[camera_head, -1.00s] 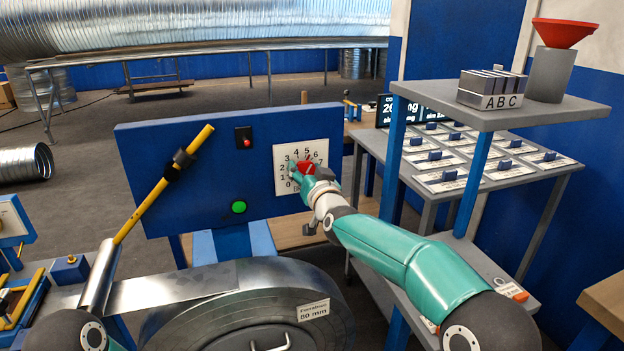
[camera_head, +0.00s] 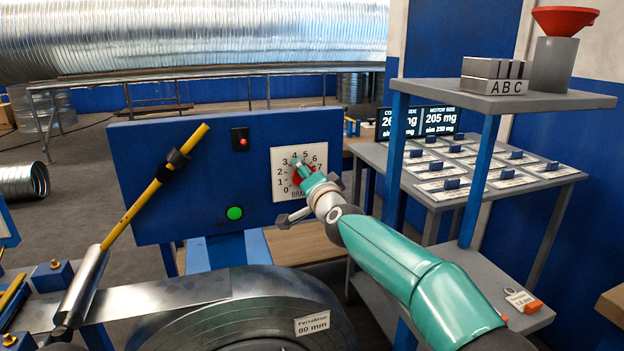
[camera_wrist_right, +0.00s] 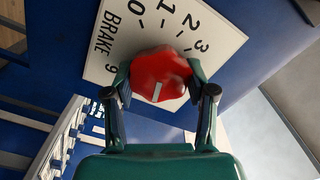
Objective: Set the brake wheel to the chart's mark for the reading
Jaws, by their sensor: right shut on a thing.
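The brake dial (camera_head: 283,158) is a white plate with numbers round it on a blue panel (camera_head: 195,190). Its red brake wheel (camera_head: 297,181) is mostly behind my right gripper (camera_head: 299,175) in the head view. In the right wrist view, my right gripper (camera_wrist_right: 160,82) is shut on the red wheel (camera_wrist_right: 160,65), a finger on each side. A pale mark shows on the wheel's near side; the number it points at is hidden. A dark screen (camera_head: 440,122) reads "205 mg" and "aim 230 mg" on its right; its left reading is partly hidden. My left gripper is out of view.
A grey shelf (camera_head: 560,100) holds blocks marked A B C and a grey cylinder under a red funnel. A table behind has several cards (camera_head: 440,168) with blue blocks. A coil (camera_head: 290,310) labelled 80 mm, a yellow rod (camera_head: 150,200) and a green button (camera_head: 235,213) are left of my arm.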

